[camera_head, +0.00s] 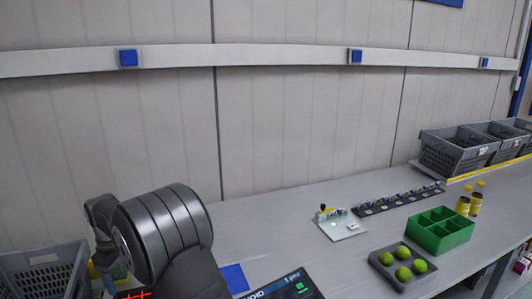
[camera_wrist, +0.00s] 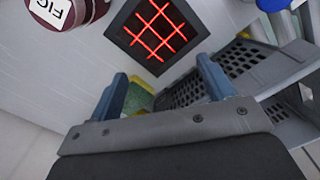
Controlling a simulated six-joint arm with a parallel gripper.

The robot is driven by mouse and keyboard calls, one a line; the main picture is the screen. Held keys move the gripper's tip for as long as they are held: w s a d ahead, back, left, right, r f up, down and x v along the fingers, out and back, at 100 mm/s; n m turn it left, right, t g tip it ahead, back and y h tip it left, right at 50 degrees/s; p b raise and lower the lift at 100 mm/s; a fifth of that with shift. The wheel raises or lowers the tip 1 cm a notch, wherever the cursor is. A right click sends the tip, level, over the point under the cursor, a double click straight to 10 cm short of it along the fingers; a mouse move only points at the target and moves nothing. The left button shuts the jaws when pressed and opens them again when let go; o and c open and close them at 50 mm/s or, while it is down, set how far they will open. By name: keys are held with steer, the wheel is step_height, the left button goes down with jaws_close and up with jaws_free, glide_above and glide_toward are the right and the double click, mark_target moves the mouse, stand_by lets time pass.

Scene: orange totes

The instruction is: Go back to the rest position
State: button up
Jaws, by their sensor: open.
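My gripper (camera_wrist: 162,85) shows in the wrist view with its two blue-grey fingers spread wide apart. A yellow and green block (camera_wrist: 138,97) shows between and beyond the fingers. I cannot tell its distance, but the fingers are not closed on it. In the head view my dark arm is bent at the lower left, over the left end of the grey table (camera_head: 290,215). The fingertips are not clearly seen there, being mostly hidden by the arm.
A grey crate (camera_wrist: 235,60) lies close beyond the right finger; a grey crate (camera_head: 40,272) stands at the head view's lower left. A black panel with a red grid (camera_wrist: 155,32) is ahead. A green divided box (camera_head: 440,230) and green balls' tray (camera_head: 385,259) stand right.

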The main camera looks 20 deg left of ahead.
steer(key=shift+w+d+f+n, duration=0.3)
steer(key=shift+w+d, duration=0.05)
steer(key=shift+d, duration=0.2)
steer(key=o, duration=0.6)
steer(key=shift+c, duration=0.2)
steer(key=s+d+r+n, duration=0.1)
steer(key=d+r+n, duration=0.2)
steer(key=d+r, duration=0.65)
steer(key=d+r+n, duration=0.2)
steer(key=d+r, duration=0.4)
steer(key=d, duration=0.6)
step_height(320, 180, down, 9)
step_height(320, 180, up, 10)
